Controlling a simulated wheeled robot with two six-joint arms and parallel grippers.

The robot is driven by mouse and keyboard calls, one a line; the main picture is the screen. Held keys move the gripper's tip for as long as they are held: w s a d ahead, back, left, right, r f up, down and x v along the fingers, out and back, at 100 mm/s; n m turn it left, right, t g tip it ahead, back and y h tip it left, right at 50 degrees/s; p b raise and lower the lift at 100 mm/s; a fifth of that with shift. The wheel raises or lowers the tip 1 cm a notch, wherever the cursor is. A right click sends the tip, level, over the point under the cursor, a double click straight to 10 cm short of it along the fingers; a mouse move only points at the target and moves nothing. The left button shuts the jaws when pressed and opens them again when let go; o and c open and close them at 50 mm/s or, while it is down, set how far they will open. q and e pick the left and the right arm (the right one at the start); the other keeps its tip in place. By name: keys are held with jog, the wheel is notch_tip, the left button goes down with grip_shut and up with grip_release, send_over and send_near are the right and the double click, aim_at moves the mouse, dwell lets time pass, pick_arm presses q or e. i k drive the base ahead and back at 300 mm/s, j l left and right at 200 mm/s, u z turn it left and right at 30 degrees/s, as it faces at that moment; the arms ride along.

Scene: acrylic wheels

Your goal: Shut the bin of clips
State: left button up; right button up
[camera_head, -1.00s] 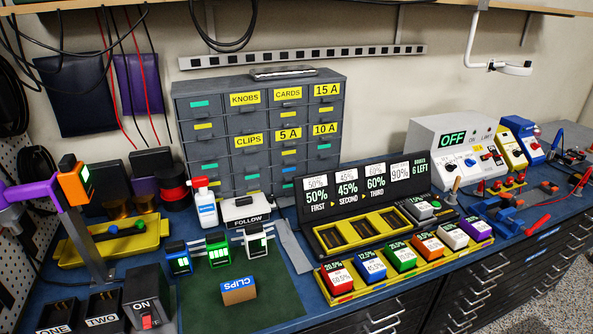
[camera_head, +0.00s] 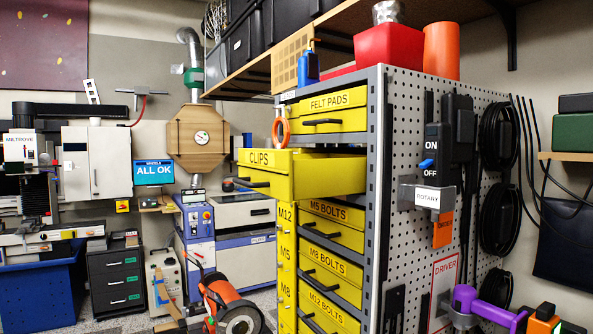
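The bin of clips (camera_head: 262,181) is a yellow drawer labelled CLIPS in a grey-framed cabinet (camera_head: 378,150). It is pulled well out toward the left, past the fronts of the other drawers. Its label and black handle face left of centre. Its inner side wall shows, but I cannot make out any clips inside. Neither of my grippers is in view.
Shut yellow drawers, FELT PADS (camera_head: 334,112) and M5 BOLTS (camera_head: 332,222), sit above and below the bin. An orange ring (camera_head: 281,131) is just above its front. An orange-and-black machine (camera_head: 222,301) stands on the floor lower left. A purple driver (camera_head: 486,304) is lower right.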

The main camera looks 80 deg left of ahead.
aim_at(287, 177)
jog(key=u, duration=2.95)
